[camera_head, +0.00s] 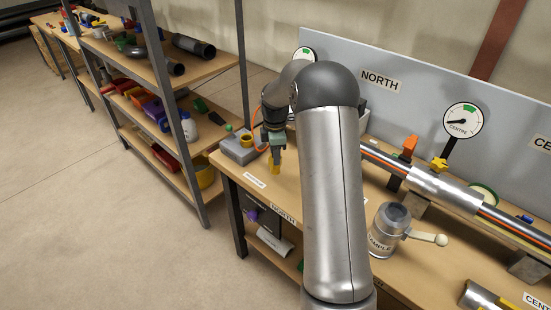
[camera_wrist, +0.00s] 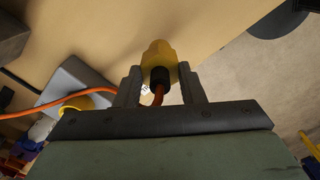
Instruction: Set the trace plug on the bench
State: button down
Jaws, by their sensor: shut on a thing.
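The trace plug (camera_head: 275,164) is yellow, with an orange cable running from its rear. My gripper (camera_head: 275,148) is shut on it, and the plug points down over the left part of the wooden bench (camera_head: 291,194). In the wrist view the plug (camera_wrist: 158,52) sits between the two fingers of my gripper (camera_wrist: 160,82), its black collar and the cable toward the palm. The bench top (camera_wrist: 105,35) lies beyond it. I cannot tell whether the plug's tip touches the wood. My arm hides part of the bench in the head view.
A grey box (camera_head: 238,148) with a yellow socket stands on the bench beside the gripper. The orange cable (camera_wrist: 70,104) runs toward it. A sample pot (camera_head: 388,228) with a handle and a steel pipe (camera_head: 447,193) are to the right. A loaded shelf (camera_head: 190,72) stands left.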

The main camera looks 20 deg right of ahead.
aim_at(274, 170)
jog(key=shift+w+d+f, duration=0.1)
jog(key=shift+w+f, duration=0.1)
jog(key=shift+f, duration=1.65)
jog(key=shift+f, duration=0.2)
jog(key=c, duration=0.9)
grip_release()
jog(key=shift+c, duration=0.2)
jog(key=shift+r, duration=0.15)
